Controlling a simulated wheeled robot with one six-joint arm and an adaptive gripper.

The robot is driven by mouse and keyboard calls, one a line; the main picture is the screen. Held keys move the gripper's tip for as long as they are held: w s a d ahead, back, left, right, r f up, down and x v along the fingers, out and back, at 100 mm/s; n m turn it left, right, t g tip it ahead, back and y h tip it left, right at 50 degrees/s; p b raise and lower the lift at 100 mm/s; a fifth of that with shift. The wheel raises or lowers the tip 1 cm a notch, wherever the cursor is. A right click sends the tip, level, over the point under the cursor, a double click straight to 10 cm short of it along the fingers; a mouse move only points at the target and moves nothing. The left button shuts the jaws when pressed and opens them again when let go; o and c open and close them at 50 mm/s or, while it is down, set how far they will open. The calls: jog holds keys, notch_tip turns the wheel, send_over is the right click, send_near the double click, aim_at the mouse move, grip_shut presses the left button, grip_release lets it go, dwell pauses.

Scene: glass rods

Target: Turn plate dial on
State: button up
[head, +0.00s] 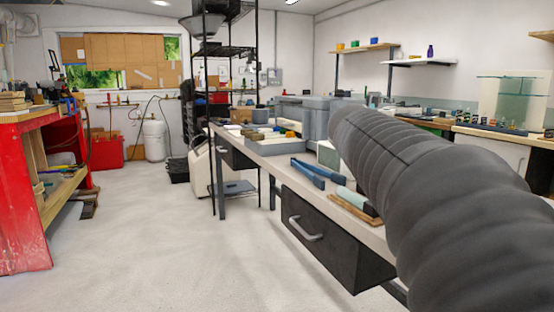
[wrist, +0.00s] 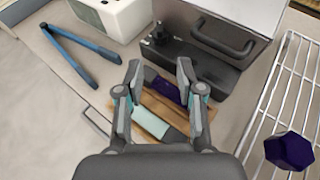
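No part can be clearly made out as the plate dial. In the wrist view, a black device (wrist: 205,62) with a carrying handle has a small black knob (wrist: 160,36) on its left end. A white box-shaped unit (wrist: 118,14) stands at the top left, its face too small to read. My gripper (wrist: 159,76) is open and empty, its fingers pointing toward the black device, with the knob beyond the fingertips. In the head view my dark ribbed arm fills the right side and hides my gripper.
The workbench (head: 265,158) holds a blue-handled tool (head: 308,172). A wooden board (wrist: 190,118) with a pale green cylinder (wrist: 150,122) and a dark purple item lies below my fingers. A wire rack (wrist: 270,120) with a purple hexagonal piece (wrist: 290,144) is right.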

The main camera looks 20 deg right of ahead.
jog(key=x, duration=1.3)
jog(key=shift+f, duration=0.2)
grip_shut()
